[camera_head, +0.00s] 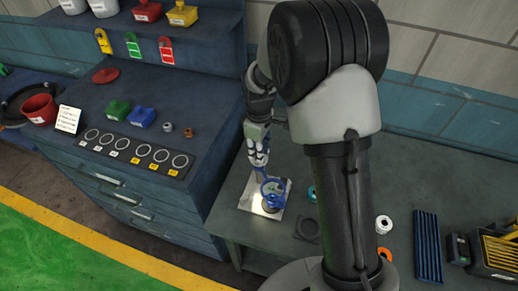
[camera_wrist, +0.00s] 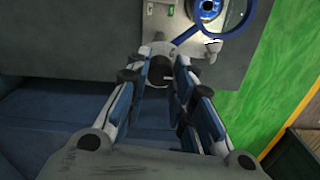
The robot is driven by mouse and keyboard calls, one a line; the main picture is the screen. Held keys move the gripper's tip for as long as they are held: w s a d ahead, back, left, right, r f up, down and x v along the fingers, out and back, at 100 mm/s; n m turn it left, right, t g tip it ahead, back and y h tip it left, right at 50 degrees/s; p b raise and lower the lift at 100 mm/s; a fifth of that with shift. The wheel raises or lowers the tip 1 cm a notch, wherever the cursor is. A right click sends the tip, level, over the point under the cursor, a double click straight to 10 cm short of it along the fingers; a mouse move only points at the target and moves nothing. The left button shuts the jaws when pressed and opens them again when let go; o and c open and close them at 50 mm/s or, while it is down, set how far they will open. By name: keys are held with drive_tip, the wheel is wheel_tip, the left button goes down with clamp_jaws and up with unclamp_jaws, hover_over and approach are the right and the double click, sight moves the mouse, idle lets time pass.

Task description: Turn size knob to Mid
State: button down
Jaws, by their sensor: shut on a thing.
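A blue ring-shaped part with a straight handle (camera_head: 272,187) sits over a pale metal plate (camera_head: 246,196) on the grey bench. It also shows at the top of the wrist view (camera_wrist: 205,30), around a round blue and silver piece (camera_wrist: 208,8). My gripper (camera_head: 258,164) is just behind the ring, pointing down, with its fingers closed in on the end of the handle. In the wrist view, the handle runs down to the fingertips (camera_wrist: 168,58), where a grey round piece with a dark centre shows. No size marking or knob position is readable.
A blue cabinet (camera_head: 190,90) with blocks, tags and a row of ringed labels (camera_head: 136,152) stands left of the bench. A dark square piece (camera_head: 307,229), a white roll (camera_head: 383,224) and a ribbed blue rack (camera_head: 428,245) lie on the bench. My arm hides part of the bench.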

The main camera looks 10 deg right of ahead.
idle(0.4)
drive_tip(key=c, duration=1.3)
unclamp_jaws()
drive_tip(key=shift+c, duration=0.2)
wheel_tip(320, 180, up, 12)
